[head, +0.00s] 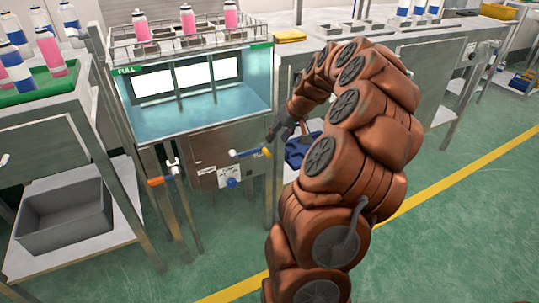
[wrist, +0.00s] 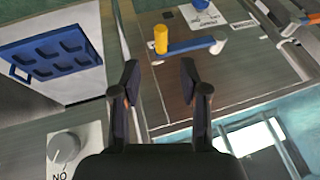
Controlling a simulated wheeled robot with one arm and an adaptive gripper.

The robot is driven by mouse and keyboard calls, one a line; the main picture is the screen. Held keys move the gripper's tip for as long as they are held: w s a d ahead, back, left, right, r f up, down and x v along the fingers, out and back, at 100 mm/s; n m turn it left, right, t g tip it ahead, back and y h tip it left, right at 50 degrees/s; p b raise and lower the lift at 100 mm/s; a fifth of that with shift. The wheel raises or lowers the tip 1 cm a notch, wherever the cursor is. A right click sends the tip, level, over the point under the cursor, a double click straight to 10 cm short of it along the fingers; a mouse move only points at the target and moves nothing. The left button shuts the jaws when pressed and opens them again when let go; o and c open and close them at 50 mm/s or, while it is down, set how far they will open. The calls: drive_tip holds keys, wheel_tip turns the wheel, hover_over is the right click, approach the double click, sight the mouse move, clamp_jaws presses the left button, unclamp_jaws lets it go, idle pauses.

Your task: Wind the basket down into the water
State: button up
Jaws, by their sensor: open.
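The basket (head: 205,42) is a metal rack with several pink, white-capped cans, raised above the water tank. The water (head: 200,115) shows pale blue behind the tank's glass, below a green FULL label. A blue crank arm with a yellow knob (head: 266,152) sticks out from the steel panel below the tank's right side. In the wrist view the yellow knob (wrist: 161,39) stands ahead of the fingertips, with the blue arm (wrist: 195,45) running right from it. My gripper (wrist: 160,80) is open and empty, apart from the knob. In the head view my gripper (head: 279,131) is just above and right of the knob.
An orange-handled valve (head: 157,181) and a blue knob (head: 231,182) are on the tank's front. A blue tray (head: 297,152) lies right of the crank; a grey dial (wrist: 64,147) is left in the wrist view. A grey bin (head: 65,218) stands on the left shelf.

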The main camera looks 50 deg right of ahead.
drive_tip(key=b+x, duration=0.1)
drive_tip(key=x, duration=0.6)
drive_tip(key=shift+w+a+f+b, duration=0.1)
drive_tip(key=shift+w+f+b, duration=0.1)
drive_tip(key=shift+b, duration=0.2)
clamp_jaws()
idle(0.3)
